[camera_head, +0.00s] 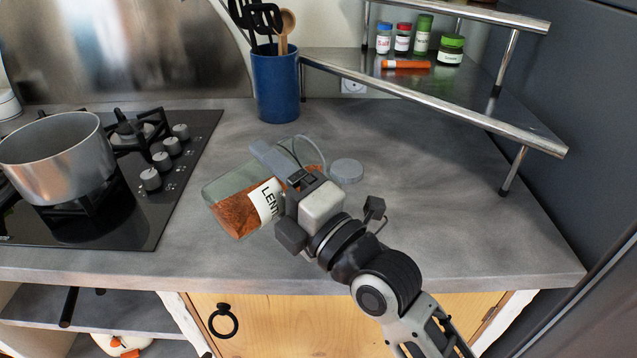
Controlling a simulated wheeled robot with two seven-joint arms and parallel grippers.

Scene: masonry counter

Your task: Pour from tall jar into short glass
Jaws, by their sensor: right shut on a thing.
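The tall jar (234,207) is clear glass with orange-red lentils and a white label reading "LENT…". It is tilted well over, close to lying on its side, above the counter. My right gripper (274,192) is shut on the jar and covers its right part. Just behind the gripper a clear curved rim (301,146) shows, which looks like the short glass; most of it is hidden. A little orange shows beside it, and I cannot tell whether it is in the glass or the jar. My left gripper is not in view.
A grey round lid (346,171) lies on the counter (430,200) right of the gripper. A blue utensil holder (277,88) stands behind. A steel pot (58,160) sits on the hob at left. A metal-edged shelf (440,90) with small jars spans the back right. The right counter is clear.

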